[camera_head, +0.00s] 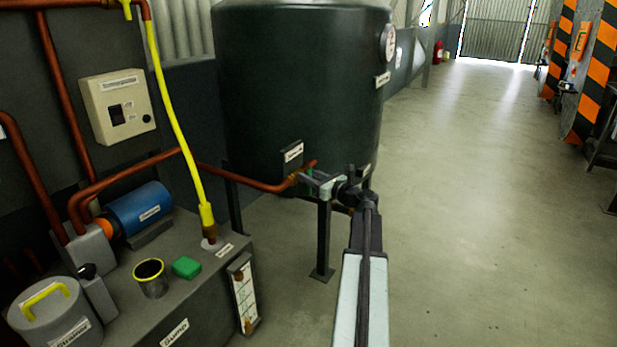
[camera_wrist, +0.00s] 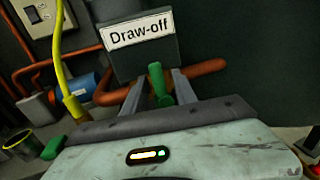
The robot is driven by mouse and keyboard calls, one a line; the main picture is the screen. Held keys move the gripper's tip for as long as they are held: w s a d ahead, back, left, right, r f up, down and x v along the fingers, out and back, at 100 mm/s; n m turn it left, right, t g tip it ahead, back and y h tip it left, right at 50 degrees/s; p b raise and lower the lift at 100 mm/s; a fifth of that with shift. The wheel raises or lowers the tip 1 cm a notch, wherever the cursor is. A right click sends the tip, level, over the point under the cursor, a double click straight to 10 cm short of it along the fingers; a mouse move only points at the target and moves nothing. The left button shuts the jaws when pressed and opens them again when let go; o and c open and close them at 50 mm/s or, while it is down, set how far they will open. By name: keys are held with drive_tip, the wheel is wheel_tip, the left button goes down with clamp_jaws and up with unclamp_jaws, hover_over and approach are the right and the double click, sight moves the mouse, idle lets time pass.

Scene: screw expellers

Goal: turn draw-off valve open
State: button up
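The draw-off valve's green handle (camera_wrist: 158,84) stands upright on the copper pipe, below a sign reading "Draw-off" (camera_wrist: 139,30). My gripper (camera_wrist: 157,90) is open in the wrist view, with one finger to each side of the handle and visible gaps between. Whether either finger touches the handle cannot be told. In the head view my gripper (camera_head: 316,180) reaches to the pipe end at the base of the dark tank (camera_head: 300,80). Only a sliver of the green handle (camera_head: 309,182) shows there; my gripper hides most of the valve.
The sump (camera_head: 222,290) is at lower left, with a blue motor (camera_head: 140,208), a yellow pipe (camera_head: 178,130) and a green block (camera_head: 187,267). A control box (camera_head: 118,107) hangs on the wall. Floor to the right is clear.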

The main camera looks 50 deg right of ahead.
clamp_jaws()
drive_tip(key=shift+a, duration=0.15)
drive_tip(key=shift+f, duration=0.1)
drive_tip(key=n+b, duration=0.1)
drive_tip(key=n, duration=0.1)
drive_tip(key=n+t+b, duration=0.1)
drive_tip(key=shift+a+f+n+b, duration=0.2)
drive_tip(key=shift+a+n+b, duration=0.1)
drive_tip(key=shift+n, duration=0.1)
drive_tip(key=n+y+b, duration=0.1)
drive_tip(key=n, duration=0.2)
drive_tip(key=n+t+y+b, duration=0.1)
drive_tip(key=n+b, duration=0.1)
drive_tip(key=n, duration=0.2)
drive_tip(key=a+f+n+y+b, duration=0.1)
drive_tip(key=n, duration=0.2)
drive_tip(key=shift+s+a+n+t+b, duration=0.1)
drive_tip(key=shift+s+n+t+b, duration=0.1)
drive_tip(key=shift+n+t+b, duration=0.1)
drive_tip(key=n, duration=0.2)
drive_tip(key=n+y+b, duration=0.1)
drive_tip(key=n, duration=0.1)
drive_tip(key=n+y, duration=0.1)
drive_tip(key=n, duration=0.1)
drive_tip(key=shift+a+f, duration=0.1)
drive_tip(key=shift+f, duration=0.3)
drive_tip(key=shift+n, duration=0.4)
